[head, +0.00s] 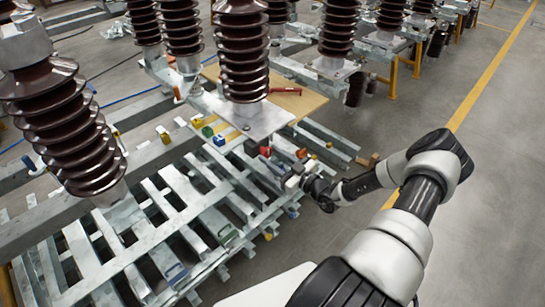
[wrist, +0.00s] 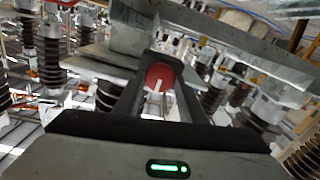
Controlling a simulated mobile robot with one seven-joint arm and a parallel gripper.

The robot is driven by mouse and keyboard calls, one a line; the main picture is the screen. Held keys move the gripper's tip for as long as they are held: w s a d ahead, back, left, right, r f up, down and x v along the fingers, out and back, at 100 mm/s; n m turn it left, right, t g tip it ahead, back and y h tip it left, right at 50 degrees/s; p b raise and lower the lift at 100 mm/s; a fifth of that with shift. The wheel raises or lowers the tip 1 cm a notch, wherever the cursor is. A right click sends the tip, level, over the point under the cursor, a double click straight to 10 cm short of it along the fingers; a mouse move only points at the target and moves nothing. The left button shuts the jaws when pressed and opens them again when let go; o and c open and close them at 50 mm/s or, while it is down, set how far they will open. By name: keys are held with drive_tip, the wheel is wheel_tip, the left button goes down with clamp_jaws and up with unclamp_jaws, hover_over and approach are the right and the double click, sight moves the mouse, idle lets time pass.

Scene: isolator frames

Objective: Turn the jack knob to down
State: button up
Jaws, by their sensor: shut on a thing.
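The jack knob (wrist: 160,74) is a round red knob with a pale bar across its face, seen in the wrist view between the fingertips of my gripper (wrist: 159,66). The bar runs slantwise in the picture, low on the knob. My gripper is shut on the knob, with one dark finger on each side of it. In the head view, my gripper (head: 292,181) is at the right side of the metal frame, below an insulator's base plate.
Brown ribbed insulators (head: 243,60) stand on grey metal frames. A slatted metal frame (head: 165,215) fills the lower left, with several small coloured blocks on it. A wooden board (head: 298,103) lies behind. Grey floor (head: 475,210) with a yellow line is open at right.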

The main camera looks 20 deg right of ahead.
drive_tip(key=o, duration=1.1)
drive_tip(key=shift+c, duration=0.2)
drive_tip(key=shift+s, duration=0.15)
drive_tip(key=v, duration=1.7)
